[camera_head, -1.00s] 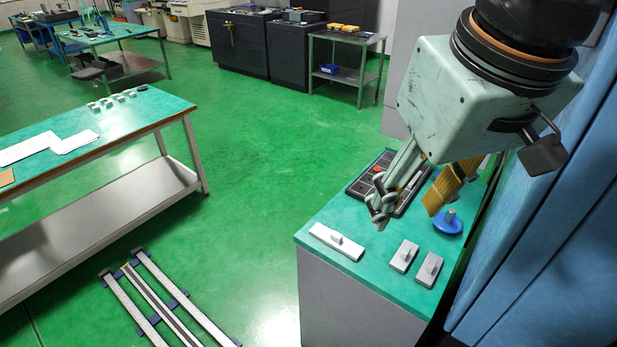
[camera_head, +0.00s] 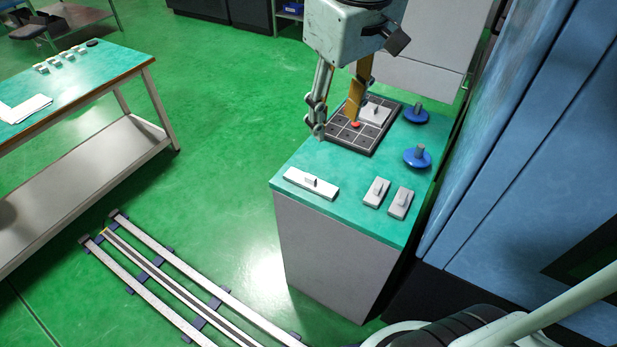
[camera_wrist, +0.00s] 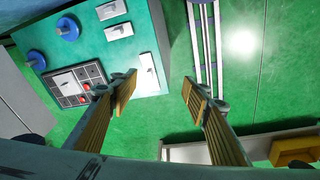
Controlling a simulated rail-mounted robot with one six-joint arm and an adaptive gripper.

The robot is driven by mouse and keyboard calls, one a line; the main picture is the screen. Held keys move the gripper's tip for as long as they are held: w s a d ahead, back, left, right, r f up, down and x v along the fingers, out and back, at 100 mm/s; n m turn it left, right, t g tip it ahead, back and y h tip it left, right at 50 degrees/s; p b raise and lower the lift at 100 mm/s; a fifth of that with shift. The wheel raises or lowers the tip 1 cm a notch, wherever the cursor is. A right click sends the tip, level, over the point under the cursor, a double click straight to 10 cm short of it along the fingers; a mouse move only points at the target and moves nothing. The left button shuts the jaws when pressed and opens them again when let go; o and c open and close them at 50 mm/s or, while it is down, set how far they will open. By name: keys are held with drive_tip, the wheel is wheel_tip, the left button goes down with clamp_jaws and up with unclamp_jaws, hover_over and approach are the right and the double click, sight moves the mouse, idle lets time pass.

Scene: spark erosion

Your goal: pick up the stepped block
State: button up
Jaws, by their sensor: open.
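Several light grey blocks, each with a smaller raised piece on top, could fit the name stepped block; I cannot tell which is meant. A long one (camera_head: 312,183) lies at the front left of the green-topped cabinet (camera_head: 345,215), and two short ones (camera_head: 376,192) (camera_head: 400,203) lie to its right. Another (camera_head: 375,112) sits in the dark tray. In the wrist view the long block (camera_wrist: 148,72) lies just beyond the left fingertip, with the short ones (camera_wrist: 118,31) (camera_wrist: 110,10) above. My gripper (camera_head: 337,118) is open and empty, above the cabinet; it also shows in the wrist view (camera_wrist: 160,88).
The dark gridded tray (camera_head: 345,140) holds a red piece (camera_head: 356,125). Two blue discs with grey pegs (camera_head: 417,157) (camera_head: 415,114) stand at the cabinet's right side. A blue panel (camera_head: 520,130) rises at the right. Floor rails (camera_head: 180,280) and a workbench (camera_head: 70,85) are at the left.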

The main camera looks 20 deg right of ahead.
drive_tip(key=w+f+n+g, duration=0.1)
drive_tip(key=w+f+n, duration=0.1)
drive_tip(key=w+f, duration=0.65)
drive_tip(key=n+g+p, duration=0.1)
drive_tip(key=n, duration=0.1)
hover_over(311, 177)
wheel_tip(311, 177, down, 12)
drive_tip(key=shift+w+a+f, duration=0.15)
drive_tip(key=shift+a+f, duration=0.05)
drive_tip(key=shift+f, duration=0.1)
drive_tip(key=shift+f+b, duration=0.35)
drive_tip(key=shift+f, duration=3.8)
drive_tip(key=shift+f, duration=0.1)
drive_tip(key=shift+d+f+b, duration=0.2)
drive_tip(key=shift+f+b, duration=0.15)
drive_tip(key=shift+f, duration=2.2)
drive_tip(key=shift+c, duration=0.2)
drive_tip(key=c, duration=1.1)
